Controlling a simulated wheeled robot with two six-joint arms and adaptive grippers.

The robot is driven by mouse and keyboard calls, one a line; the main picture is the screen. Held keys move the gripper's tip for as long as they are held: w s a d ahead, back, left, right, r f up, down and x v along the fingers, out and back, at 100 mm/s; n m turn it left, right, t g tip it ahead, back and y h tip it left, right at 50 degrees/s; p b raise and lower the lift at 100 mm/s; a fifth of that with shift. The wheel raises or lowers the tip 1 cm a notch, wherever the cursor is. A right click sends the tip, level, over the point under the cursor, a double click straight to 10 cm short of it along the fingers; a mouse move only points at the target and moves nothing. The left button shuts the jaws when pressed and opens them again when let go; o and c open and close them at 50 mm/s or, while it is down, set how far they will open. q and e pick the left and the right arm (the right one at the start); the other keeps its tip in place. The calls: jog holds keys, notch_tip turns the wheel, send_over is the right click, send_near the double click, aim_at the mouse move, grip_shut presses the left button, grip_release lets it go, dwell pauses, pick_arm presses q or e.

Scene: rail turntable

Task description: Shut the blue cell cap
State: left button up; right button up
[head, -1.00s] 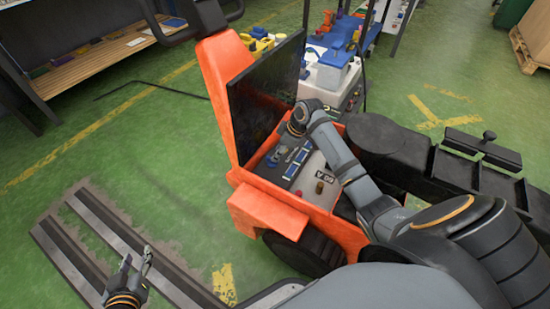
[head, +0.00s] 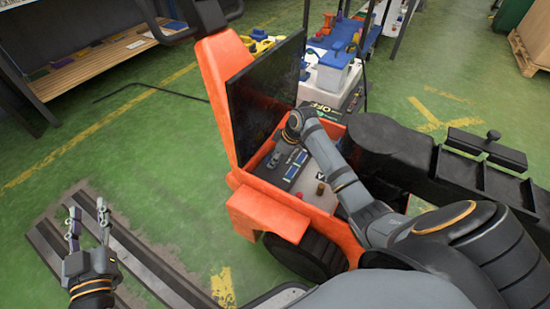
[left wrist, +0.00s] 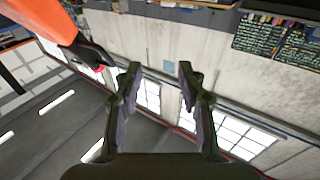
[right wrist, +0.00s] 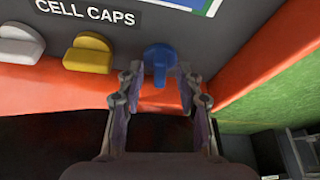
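In the right wrist view a blue cap (right wrist: 160,62) sticks out at the edge of a grey panel (right wrist: 150,25), under the printed words "CELL CAPS". My right gripper (right wrist: 158,85) is open, with its two fingertips on either side of the blue cap's lower part. I cannot tell whether they touch it. In the head view my right gripper (head: 283,139) is over the left part of the orange machine's panel, and the blue cap cannot be made out there. My left gripper (head: 88,218) is open and empty, off to the left above the floor.
A yellow cap (right wrist: 88,53) and a white cap (right wrist: 21,43) sit left of the blue one. The machine's orange wall (right wrist: 255,65) rises close to the right. A dark upright screen (head: 265,97) stands beside the right gripper.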

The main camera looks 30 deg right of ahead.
grip_shut()
